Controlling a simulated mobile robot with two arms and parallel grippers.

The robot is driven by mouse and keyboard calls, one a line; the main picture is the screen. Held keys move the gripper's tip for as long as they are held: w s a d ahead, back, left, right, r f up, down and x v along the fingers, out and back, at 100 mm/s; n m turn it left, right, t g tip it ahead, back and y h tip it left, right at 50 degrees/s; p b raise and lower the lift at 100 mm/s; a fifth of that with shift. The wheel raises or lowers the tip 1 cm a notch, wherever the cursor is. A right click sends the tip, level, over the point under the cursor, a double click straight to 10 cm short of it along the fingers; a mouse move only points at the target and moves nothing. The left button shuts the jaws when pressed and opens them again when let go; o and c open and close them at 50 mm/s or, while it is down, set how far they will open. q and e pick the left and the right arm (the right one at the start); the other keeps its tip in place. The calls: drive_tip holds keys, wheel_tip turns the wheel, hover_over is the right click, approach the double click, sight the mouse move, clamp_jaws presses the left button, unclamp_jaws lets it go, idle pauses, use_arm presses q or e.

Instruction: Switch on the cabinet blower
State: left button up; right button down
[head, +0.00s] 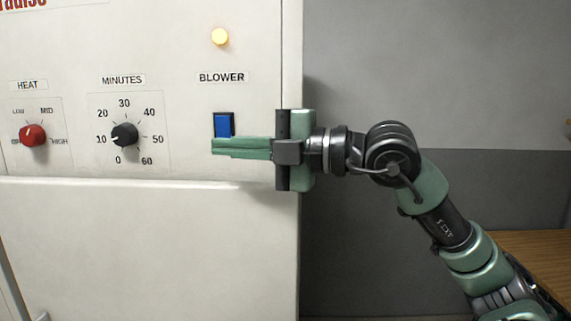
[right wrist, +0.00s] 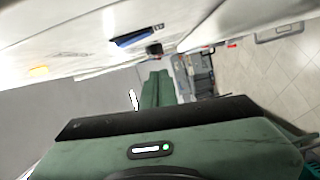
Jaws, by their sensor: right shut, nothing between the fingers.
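The cabinet (head: 120,240) is a large off-white box on the left of the head view. Its blower switch (head: 223,124) is a blue rocker in a dark frame under the BLOWER label (head: 222,77). A round lamp (head: 219,36) above the label glows warm yellow. My right gripper (head: 213,147) is shut and empty, with its green fingertips over the lower edge of the switch; I cannot tell whether they touch it. In the right wrist view, the blue switch (right wrist: 135,39) shows beyond the shut fingers (right wrist: 157,88). My left gripper is not in view.
A black MINUTES dial (head: 124,134) and a red HEAT knob (head: 33,135) sit left of the switch on the same panel. The cabinet's right edge is close to my wrist. A wooden surface (head: 530,250) stands at the lower right. A grey wall is behind.

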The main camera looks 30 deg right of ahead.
use_arm(q)
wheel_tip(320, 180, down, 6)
drive_tip(key=b, duration=0.5)
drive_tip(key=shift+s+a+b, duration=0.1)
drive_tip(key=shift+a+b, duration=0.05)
drive_tip(key=shift+b, duration=0.2)
use_arm(e)
drive_tip(key=v, duration=1)
drive_tip(key=shift+f, duration=0.55)
drive_tip(key=shift+r, duration=0.1)
drive_tip(key=shift+d, duration=0.1)
